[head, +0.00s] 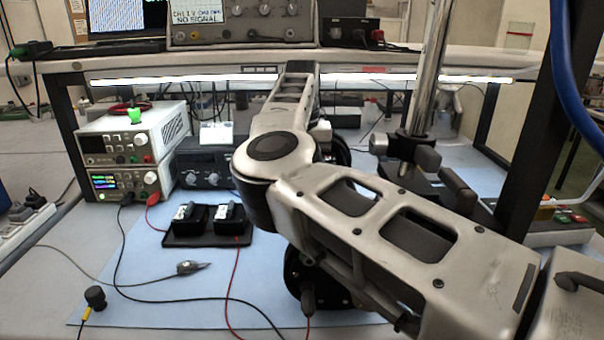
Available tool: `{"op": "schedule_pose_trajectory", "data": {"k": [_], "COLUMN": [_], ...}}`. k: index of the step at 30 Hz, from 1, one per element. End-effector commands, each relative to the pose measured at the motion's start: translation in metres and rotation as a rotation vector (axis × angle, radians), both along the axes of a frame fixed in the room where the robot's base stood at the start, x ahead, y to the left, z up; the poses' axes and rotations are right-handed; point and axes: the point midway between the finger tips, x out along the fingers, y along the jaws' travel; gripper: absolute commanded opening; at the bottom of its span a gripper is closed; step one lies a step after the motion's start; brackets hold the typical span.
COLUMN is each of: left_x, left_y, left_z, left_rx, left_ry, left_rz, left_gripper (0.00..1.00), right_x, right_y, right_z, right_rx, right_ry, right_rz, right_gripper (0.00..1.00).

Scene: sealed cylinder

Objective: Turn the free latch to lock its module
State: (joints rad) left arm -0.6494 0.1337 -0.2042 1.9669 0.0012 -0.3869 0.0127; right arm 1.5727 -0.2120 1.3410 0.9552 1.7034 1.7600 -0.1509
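Two small black modules, the left one (196,221) and the right one (237,226), sit side by side on a flat black tray (190,241) on the blue mat. Each has a pale piece on its top left, on the left module (182,211) and on the right module (222,211). These may be the latches, but they are too small to tell which is free or how each is turned. My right arm crosses from the lower right, its elbow just right of the right module. My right gripper is not visible. My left gripper is out of view.
Two stacked bench instruments (117,160) and a dark box (205,163) stand behind the tray. Black and red leads cross the blue mat (150,285) in front. A grey-tipped tool (190,267) lies there. A metal post (430,75) rises at right.

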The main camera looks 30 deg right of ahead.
Motion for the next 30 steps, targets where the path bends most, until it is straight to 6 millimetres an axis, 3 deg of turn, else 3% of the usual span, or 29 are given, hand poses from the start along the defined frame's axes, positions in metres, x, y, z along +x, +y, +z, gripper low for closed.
{"op": "schedule_pose_trajectory", "data": {"k": [18, 19, 21, 30], "left_x": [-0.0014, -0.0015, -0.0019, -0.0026], "left_y": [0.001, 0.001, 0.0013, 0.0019], "left_z": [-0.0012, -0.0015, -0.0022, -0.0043], "left_rx": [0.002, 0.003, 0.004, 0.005], "left_ry": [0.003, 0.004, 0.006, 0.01], "left_rz": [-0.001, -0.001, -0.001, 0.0], "left_gripper": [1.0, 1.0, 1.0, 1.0], "right_x": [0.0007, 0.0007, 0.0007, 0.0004], "right_y": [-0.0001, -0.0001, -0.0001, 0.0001], "right_z": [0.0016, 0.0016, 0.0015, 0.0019], "right_rx": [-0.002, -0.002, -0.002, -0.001], "right_ry": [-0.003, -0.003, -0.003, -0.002], "right_rz": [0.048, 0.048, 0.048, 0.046], "right_gripper": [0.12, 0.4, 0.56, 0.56]}}
